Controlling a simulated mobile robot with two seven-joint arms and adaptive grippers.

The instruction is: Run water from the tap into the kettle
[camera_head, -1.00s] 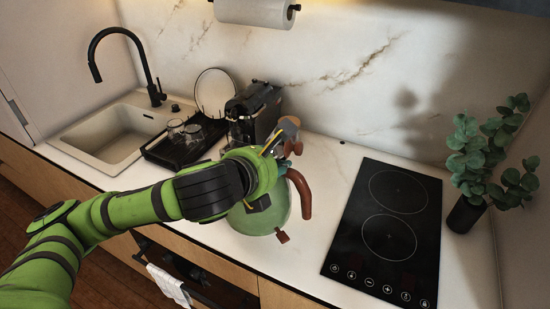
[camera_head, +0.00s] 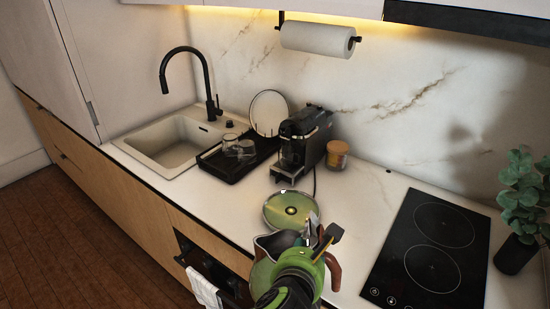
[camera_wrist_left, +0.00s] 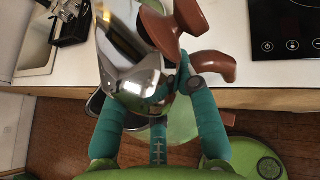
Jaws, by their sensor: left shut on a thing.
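The kettle (camera_head: 262,273) is green with a silver top edge and brown handle parts, low in the middle of the head view. My left gripper (camera_head: 318,238) is shut on it; the arm hides much of its body. The kettle appears in front of the counter's edge. In the left wrist view, the teal fingers of my left gripper (camera_wrist_left: 166,92) close near the kettle's shiny metal part (camera_wrist_left: 130,82) and brown handle (camera_wrist_left: 214,64). The black tap (camera_head: 207,78) arches over the pale sink (camera_head: 168,158) at the left; no water stream shows. My right gripper is not in view.
A green disc with a silver rim (camera_head: 272,211) lies on the counter behind the kettle. A black rack (camera_head: 222,170) with glasses, a coffee machine (camera_head: 301,142) and an amber jar (camera_head: 338,155) stand behind. A black hob (camera_head: 425,250) is at the right.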

